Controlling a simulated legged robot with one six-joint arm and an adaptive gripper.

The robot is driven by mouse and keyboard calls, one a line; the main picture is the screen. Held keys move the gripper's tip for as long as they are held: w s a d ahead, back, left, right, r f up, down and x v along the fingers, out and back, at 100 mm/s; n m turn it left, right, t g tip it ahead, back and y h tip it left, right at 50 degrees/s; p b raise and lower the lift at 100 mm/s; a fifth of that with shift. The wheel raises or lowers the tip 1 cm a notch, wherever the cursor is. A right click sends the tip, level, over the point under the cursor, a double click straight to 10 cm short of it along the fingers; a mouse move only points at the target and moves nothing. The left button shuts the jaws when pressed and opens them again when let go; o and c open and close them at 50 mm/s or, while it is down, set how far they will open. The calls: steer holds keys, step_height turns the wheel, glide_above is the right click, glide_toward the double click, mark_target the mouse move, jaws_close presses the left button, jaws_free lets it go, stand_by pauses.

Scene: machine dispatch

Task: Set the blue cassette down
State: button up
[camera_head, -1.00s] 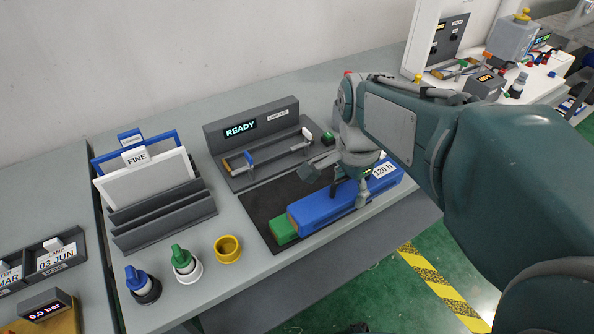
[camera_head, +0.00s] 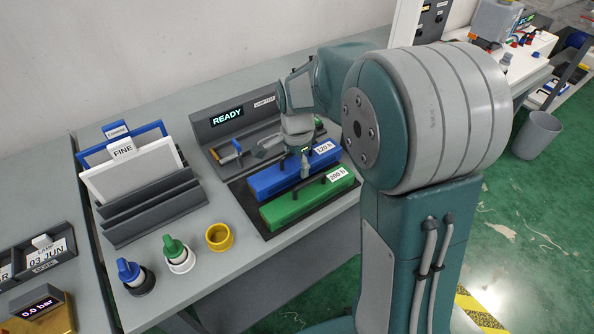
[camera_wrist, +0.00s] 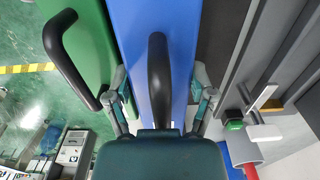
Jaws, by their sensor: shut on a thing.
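The blue cassette (camera_head: 268,183), labelled 120 h, lies lengthwise behind the green cassette (camera_head: 300,206), labelled 200 h. It is over the dark mat (camera_head: 247,213); I cannot tell if its underside touches. My gripper (camera_head: 304,172) is above the blue cassette and shut on it. In the wrist view the fingers (camera_wrist: 162,98) are on both sides of the blue cassette (camera_wrist: 180,40), with its black handle (camera_wrist: 158,75) between them. The green cassette (camera_wrist: 90,50) is close along its left side there.
Behind the mat stands a grey unit with a READY display (camera_head: 227,115) and a rail. A rack with framed panels (camera_head: 150,210) stands left. A yellow ring (camera_head: 219,237) and blue-topped and green-topped knobs are at the front left. My arm covers the right.

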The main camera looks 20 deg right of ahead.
mark_target(297, 173)
steer(key=shift+f, duration=1.4)
steer(key=shift+f, duration=0.1)
steer(key=o, duration=1.1)
steer(key=shift+c, duration=0.2)
